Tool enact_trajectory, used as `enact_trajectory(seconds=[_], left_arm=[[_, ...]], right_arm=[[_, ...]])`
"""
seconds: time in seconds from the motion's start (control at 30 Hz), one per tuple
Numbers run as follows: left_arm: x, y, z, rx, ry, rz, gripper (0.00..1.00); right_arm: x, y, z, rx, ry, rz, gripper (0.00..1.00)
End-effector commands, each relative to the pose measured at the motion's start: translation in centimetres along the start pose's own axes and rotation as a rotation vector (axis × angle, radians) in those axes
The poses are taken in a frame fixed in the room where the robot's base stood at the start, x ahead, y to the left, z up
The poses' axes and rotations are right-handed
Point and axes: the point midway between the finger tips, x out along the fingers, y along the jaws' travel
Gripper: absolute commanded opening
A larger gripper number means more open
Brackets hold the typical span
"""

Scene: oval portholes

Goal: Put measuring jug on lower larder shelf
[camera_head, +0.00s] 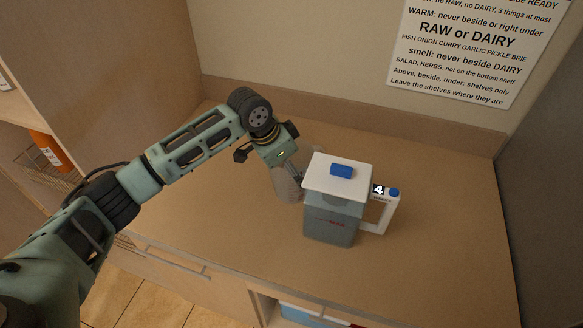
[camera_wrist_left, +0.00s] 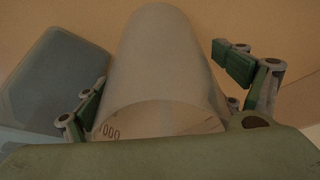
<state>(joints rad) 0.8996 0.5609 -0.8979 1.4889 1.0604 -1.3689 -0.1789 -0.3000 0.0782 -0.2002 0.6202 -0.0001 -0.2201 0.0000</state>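The measuring jug (camera_head: 287,182) is a greyish see-through vessel on the counter, partly hidden by my left gripper and a lidded container. In the left wrist view the jug (camera_wrist_left: 165,75) fills the middle, with dark scale figures near its rim. My left gripper (camera_head: 268,148) is over the jug with its fingers spread. In the left wrist view one finger of the left gripper (camera_wrist_left: 160,75) is on each side of the jug, with a narrow gap at the right finger. My right gripper is not in view. The larder shelf (camera_head: 15,108) shows partly at the far left.
A grey container (camera_head: 333,222) with a white lid and blue knob stands close right of the jug. A white frame (camera_head: 388,212) marked 4 is beside it. An orange item (camera_head: 50,150) and wire basket are at the left. A rules sign hangs behind. The counter's right is clear.

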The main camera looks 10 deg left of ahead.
Motion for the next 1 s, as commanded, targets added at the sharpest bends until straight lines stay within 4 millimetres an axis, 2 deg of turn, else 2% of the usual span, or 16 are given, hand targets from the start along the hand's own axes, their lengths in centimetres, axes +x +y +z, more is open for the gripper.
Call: enact_trajectory(seconds=[0.1, 0.43, 0.53, 0.67, 1.0], left_arm=[[0.0, 0.0, 0.0, 0.0, 0.0, 0.0, 1.0], [-0.1, 0.0, 0.0, 0.0, 0.0, -0.001, 1.0], [-0.7, -0.1, -0.1, 0.001, 0.001, -0.002, 1.0], [-2.6, -0.1, -0.2, 0.002, 0.004, -0.003, 1.0], [-9.7, -0.1, -0.1, 0.001, 0.003, -0.003, 1.0]], right_arm=[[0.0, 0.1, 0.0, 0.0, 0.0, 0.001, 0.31], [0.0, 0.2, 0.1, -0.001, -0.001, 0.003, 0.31], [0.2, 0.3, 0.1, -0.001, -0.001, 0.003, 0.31], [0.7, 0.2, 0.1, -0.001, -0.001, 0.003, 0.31], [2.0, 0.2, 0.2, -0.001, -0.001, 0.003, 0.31]])
